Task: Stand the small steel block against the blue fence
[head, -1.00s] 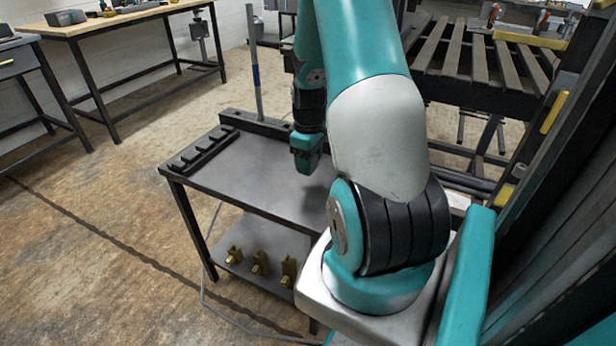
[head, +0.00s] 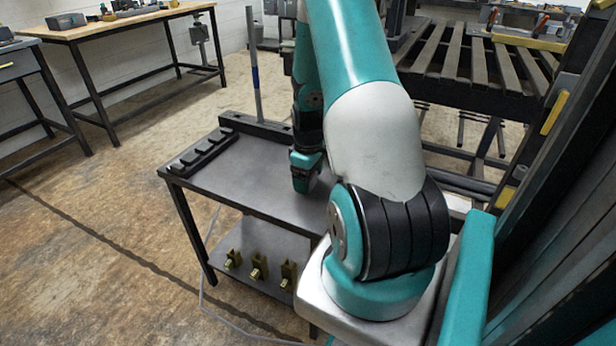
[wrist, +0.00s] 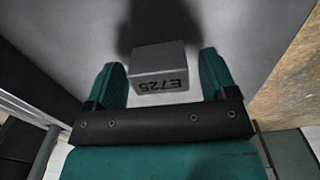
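The small steel block (wrist: 158,68) shows in the wrist view as a grey box with dark marking "E725", upside down in the picture. It stands on the grey table top (head: 240,180). My gripper (wrist: 165,78) is open, with one teal finger on each side of the block. A gap shows between the block and the right finger; the left finger is very close, and I cannot tell whether it touches. In the head view my gripper (head: 303,180) is low over the table top and the block is hidden. I cannot make out a blue fence in either view.
A black slotted rack (head: 203,150) lies along the table's left edge. A dark rail (head: 255,126) runs along the back edge, with an upright grey pole with a blue band (head: 255,75) near it. Several brass-coloured pieces (head: 257,268) stand on the lower shelf. The table's left middle is clear.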

